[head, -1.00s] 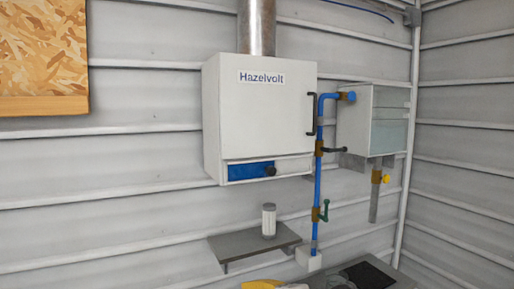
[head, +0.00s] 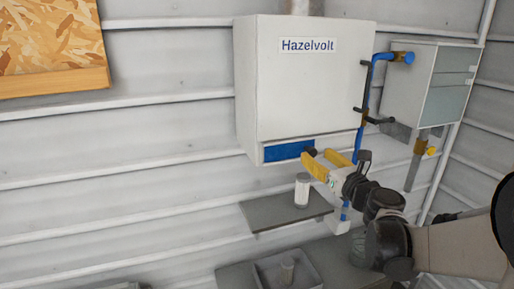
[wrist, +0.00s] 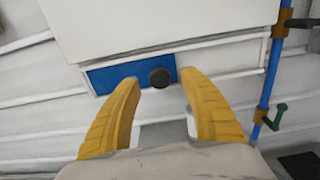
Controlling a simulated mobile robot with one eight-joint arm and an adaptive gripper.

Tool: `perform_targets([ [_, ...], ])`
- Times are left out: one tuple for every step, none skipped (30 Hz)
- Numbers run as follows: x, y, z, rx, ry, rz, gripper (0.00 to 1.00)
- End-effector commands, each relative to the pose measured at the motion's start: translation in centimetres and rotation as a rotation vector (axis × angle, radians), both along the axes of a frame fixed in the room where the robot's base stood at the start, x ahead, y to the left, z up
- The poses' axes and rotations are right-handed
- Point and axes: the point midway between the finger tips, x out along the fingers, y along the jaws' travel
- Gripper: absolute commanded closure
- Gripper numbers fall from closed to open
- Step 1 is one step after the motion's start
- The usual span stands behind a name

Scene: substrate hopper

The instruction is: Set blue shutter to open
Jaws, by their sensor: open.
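The blue shutter (head: 285,151) is a flat blue panel in a slot along the bottom front of the white Hazelvolt box (head: 305,90). It fills the left part of the slot. Its round black knob (wrist: 159,77) is at the panel's right end; the knob also shows beside a fingertip in the head view (head: 311,152). My gripper (head: 322,157) has yellow fingers, open and empty, just below the slot's right part. In the wrist view my gripper (wrist: 158,82) has the knob lined up between its fingertips, with no contact visible.
A blue pipe (head: 359,143) with black-handled fittings runs down the box's right side. A grey shelf (head: 265,213) with a white cylinder (head: 302,190) is below the box. A grey tray (head: 268,275) lies on the bench. A second box (head: 405,85) hangs at the right.

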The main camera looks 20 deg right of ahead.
Motion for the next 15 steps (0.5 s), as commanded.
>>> perform_targets([
  [0.9, 0.1, 0.1, 0.0, 0.0, 0.002, 0.49],
  [1.4, 0.1, 0.1, -0.001, 0.0, 0.001, 0.49],
  [1.9, 0.1, 0.1, -0.001, 0.0, 0.002, 0.49],
  [2.2, 0.1, 0.1, -0.001, 0.0, 0.002, 0.49],
  [2.5, 0.1, 0.1, -0.001, 0.0, 0.001, 0.49],
  [2.8, 0.1, 0.1, -0.001, 0.0, 0.001, 0.49],
  [3.0, 0.1, 0.0, -0.001, 0.0, 0.0, 0.49],
  [3.1, 0.2, 0.0, -0.001, 0.0, 0.0, 0.49],
  [3.3, 0.2, 0.0, -0.002, 0.0, 0.0, 0.49],
  [3.3, 0.2, 0.0, -0.002, 0.0, 0.0, 0.49],
  [3.4, 0.2, 0.0, -0.002, 0.0, 0.0, 0.49],
  [3.4, 0.2, 0.0, -0.002, 0.0, 0.0, 0.49],
  [3.4, 0.2, 0.0, -0.002, 0.0, 0.0, 0.49],
  [3.4, 0.2, 0.0, -0.002, 0.0, 0.0, 0.49],
  [3.4, 0.2, 0.0, -0.002, 0.0, 0.0, 0.49],
])
